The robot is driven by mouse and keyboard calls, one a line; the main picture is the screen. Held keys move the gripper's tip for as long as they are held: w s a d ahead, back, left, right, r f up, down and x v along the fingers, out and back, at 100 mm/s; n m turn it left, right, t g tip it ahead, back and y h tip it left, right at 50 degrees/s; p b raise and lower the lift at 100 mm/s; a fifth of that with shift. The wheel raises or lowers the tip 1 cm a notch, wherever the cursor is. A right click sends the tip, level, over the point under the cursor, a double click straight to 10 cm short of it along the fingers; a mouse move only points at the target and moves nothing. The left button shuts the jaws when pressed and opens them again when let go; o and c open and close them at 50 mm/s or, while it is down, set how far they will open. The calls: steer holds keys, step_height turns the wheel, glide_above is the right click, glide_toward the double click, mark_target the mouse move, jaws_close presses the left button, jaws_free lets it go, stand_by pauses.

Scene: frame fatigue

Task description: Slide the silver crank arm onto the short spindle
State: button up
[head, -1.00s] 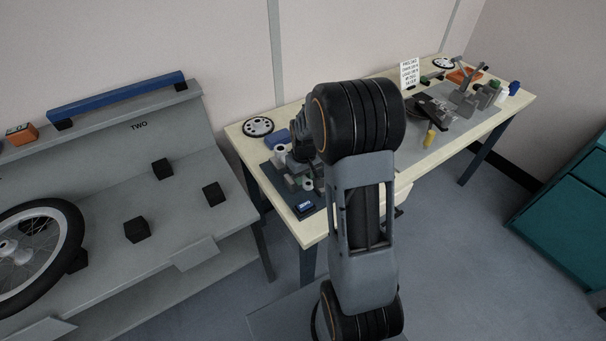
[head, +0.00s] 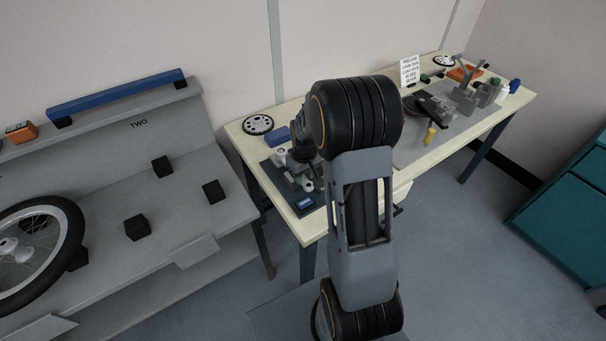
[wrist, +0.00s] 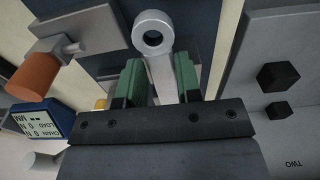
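The silver crank arm (wrist: 162,70) has a ring-shaped end with a round hole, pointing up and away from my gripper in the wrist view. My gripper (wrist: 160,82) has green finger pads on either side of its shank and looks shut on it. A thin metal pin (wrist: 75,47) sticks out beside an orange-brown cylinder (wrist: 35,76) at upper left, apart from the crank arm. I cannot tell for sure whether this pin is the short spindle.
A chainring (head: 258,124) and a blue block (head: 277,137) lie behind. The grey stand (head: 190,222) holds a wheel (head: 68,222) and black blocks.

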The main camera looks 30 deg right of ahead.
steer(key=o, duration=0.4)
steer(key=shift+a+f, duration=0.1)
stand_by(0.3)
steer(key=r, duration=1.4)
steer(key=shift+s+d, duration=0.25)
steer(key=shift+s, duration=0.05)
steer(key=s+a+t, duration=0.1)
steer(key=s+a, duration=0.2)
steer(key=s, duration=0.2)
steer(key=s+a+r+m+t, duration=0.1)
steer(key=s+a, duration=0.2)
steer(key=s, duration=0.2)
steer(key=s+a+r+t, duration=0.1)
steer(key=s+a, duration=0.3)
steer(key=s, duration=0.1)
steer(key=shift+s+r, duration=0.2)
